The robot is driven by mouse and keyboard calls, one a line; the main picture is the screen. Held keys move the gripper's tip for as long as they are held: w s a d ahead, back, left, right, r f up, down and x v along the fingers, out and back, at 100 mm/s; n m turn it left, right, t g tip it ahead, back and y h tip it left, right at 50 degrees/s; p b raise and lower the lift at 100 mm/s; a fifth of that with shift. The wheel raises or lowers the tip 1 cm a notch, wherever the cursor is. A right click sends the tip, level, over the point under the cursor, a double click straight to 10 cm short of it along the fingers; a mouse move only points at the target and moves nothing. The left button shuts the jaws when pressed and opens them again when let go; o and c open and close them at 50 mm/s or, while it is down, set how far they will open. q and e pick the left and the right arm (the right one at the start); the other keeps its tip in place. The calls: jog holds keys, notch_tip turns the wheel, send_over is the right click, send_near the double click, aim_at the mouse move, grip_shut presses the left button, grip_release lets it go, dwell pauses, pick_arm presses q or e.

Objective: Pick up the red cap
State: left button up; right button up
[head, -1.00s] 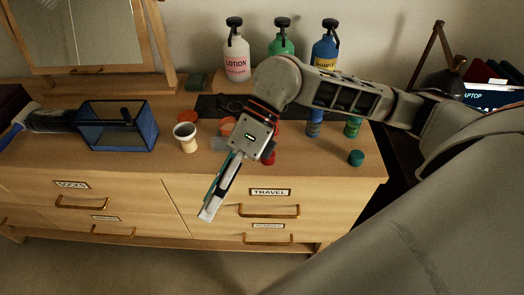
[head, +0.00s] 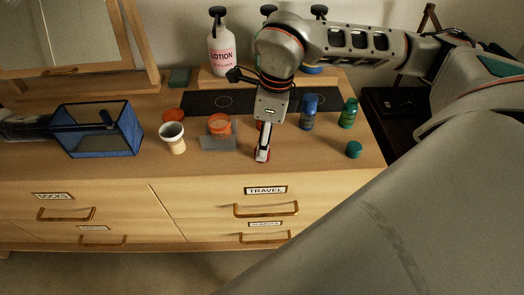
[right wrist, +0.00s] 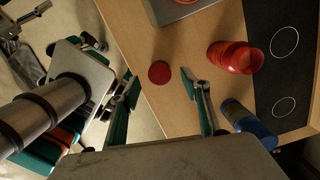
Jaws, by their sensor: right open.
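The red cap (right wrist: 159,72) lies flat on the wooden dresser top near its front edge, seen in the right wrist view. It sits ahead of and between the two fingertips of my right gripper (right wrist: 159,76), which is open and empty. In the head view my right gripper (head: 262,156) points down over the cap, and only slivers of red show around the fingertip. The exact gap between fingers and cap cannot be told.
A green bottle (head: 348,113), teal cap (head: 354,149), orange tub (head: 219,124), white cup (head: 172,138) and blue mesh basket (head: 100,143) share the top.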

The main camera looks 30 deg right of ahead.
jog(key=shift+w+a+f, duration=0.1)
jog(key=shift+a+f, duration=0.05)
jog(key=shift+f, duration=1.15)
jog(key=c, duration=0.8)
jog(key=shift+r, duration=0.1)
